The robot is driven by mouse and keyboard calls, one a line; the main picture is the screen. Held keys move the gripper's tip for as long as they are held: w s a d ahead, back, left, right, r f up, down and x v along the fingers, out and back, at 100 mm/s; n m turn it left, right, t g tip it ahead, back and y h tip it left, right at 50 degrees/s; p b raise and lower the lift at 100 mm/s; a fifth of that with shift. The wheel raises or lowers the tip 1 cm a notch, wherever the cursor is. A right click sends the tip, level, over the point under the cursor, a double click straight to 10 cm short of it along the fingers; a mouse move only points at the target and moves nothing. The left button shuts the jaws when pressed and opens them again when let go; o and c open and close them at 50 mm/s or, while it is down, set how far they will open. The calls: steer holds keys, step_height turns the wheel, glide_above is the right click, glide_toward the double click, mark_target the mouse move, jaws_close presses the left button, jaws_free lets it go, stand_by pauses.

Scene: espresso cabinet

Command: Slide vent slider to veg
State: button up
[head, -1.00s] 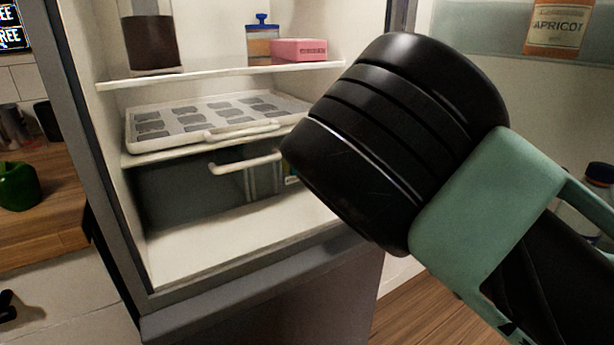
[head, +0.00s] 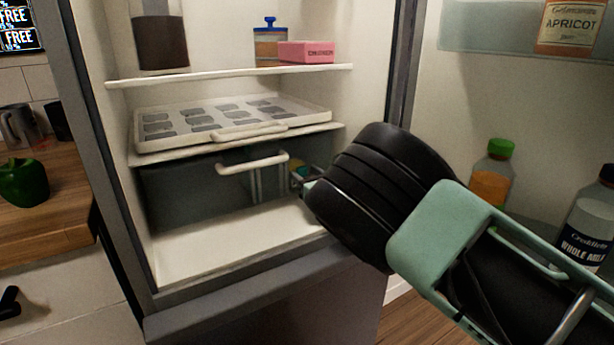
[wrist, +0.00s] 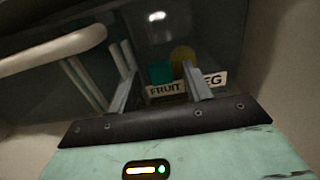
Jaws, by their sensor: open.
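The grey crisper drawer (head: 200,195) is shut under the lowest shelf, with a pale bar handle (head: 252,163). In the wrist view, a FRUIT label (wrist: 166,90) and a partly hidden VEG label (wrist: 214,80) show on its front. A teal block (wrist: 160,71) stands above FRUIT, and a yellow round piece (wrist: 182,56) is to its right; I cannot tell which is the vent slider. My gripper (wrist: 160,72) is open, its fingers either side of the teal block in the picture; contact cannot be told. In the head view my gripper (head: 306,184) is at the drawer's right end, mostly hidden by my wrist.
The drawer handle also crosses the wrist view at left (wrist: 50,50), close to my fingers. A white tray (head: 225,118) lies on the shelf above. The open fridge door with bottles (head: 490,180) is at right. The fridge floor (head: 235,240) is clear.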

mark_target(320, 165)
jaws_close()
steer(key=w+d+b, duration=0.1)
steer(key=d, duration=0.1)
steer(key=w+d+b, duration=0.1)
steer(key=w+d, duration=0.1)
steer(key=d, duration=0.1)
steer(key=shift+w+f, duration=0.1)
steer(key=shift+w, duration=0.1)
steer(key=shift+w+d, duration=0.1)
steer(key=shift+d, duration=0.1)
jaws_free()
steer(key=shift+a, duration=0.1)
